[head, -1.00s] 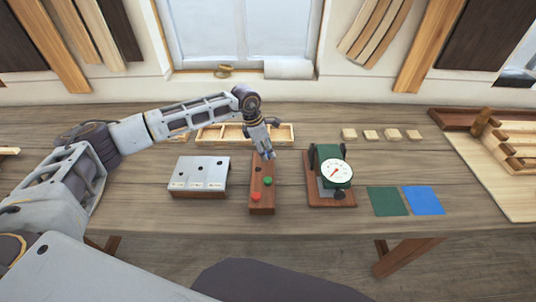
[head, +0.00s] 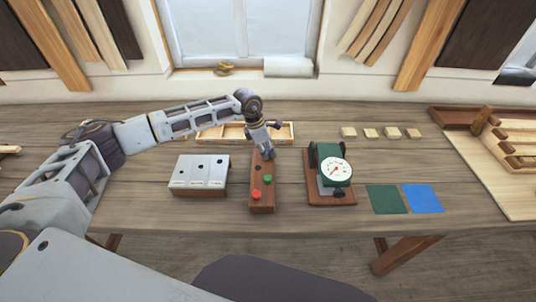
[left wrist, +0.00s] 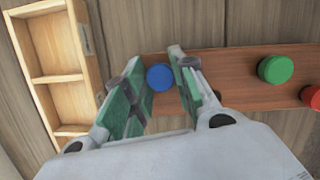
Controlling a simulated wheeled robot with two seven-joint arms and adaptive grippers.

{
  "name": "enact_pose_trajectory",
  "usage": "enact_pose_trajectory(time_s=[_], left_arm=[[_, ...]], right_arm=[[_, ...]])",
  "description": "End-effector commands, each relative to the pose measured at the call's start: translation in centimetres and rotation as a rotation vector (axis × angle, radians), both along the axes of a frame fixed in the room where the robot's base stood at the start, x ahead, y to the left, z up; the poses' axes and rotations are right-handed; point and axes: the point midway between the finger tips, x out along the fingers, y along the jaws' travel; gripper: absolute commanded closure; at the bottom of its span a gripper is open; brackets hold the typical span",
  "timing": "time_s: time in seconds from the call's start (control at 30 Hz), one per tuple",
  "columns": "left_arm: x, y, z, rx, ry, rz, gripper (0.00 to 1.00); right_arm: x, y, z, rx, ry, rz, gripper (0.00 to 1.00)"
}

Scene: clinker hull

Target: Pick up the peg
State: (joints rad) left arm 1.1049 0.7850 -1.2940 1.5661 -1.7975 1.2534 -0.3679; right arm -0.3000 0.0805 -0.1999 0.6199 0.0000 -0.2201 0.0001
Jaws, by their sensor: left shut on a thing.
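The blue peg (left wrist: 160,77) shows in the left wrist view as a round blue top at one end of a brown wooden block (left wrist: 220,62). My left gripper (left wrist: 166,72) has its green-padded fingers on both sides of the peg and is shut on it. In the head view my left gripper (head: 268,154) is over the far end of the same block (head: 262,204), and it hides the blue peg there. A green peg (head: 267,179) and a red peg (head: 255,194) stand nearer the front of the block. My right gripper is not in view.
A grey-topped block with holes (head: 200,172) stands left of the peg block. A dial gauge on a stand (head: 335,171) is to the right. A shallow wooden tray (head: 286,133) lies behind. Green (head: 387,200) and blue (head: 422,199) squares lie flat at the right.

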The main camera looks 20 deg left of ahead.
Motion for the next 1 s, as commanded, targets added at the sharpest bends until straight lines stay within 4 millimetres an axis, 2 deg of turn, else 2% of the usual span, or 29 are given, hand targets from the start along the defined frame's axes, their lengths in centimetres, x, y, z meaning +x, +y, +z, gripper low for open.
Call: enact_pose_trajectory(time_s=[0.37,0.57,1.0], left_arm=[[0.0,0.0,0.1,0.0,0.0,0.0,0.83],[0.1,0.0,1.1,0.0,-0.001,0.0,0.83],[0.0,0.0,7.1,0.0,-0.001,0.0,0.83]], right_arm=[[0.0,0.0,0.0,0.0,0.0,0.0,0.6],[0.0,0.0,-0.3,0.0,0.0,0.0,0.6],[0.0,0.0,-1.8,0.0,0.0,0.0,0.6]])
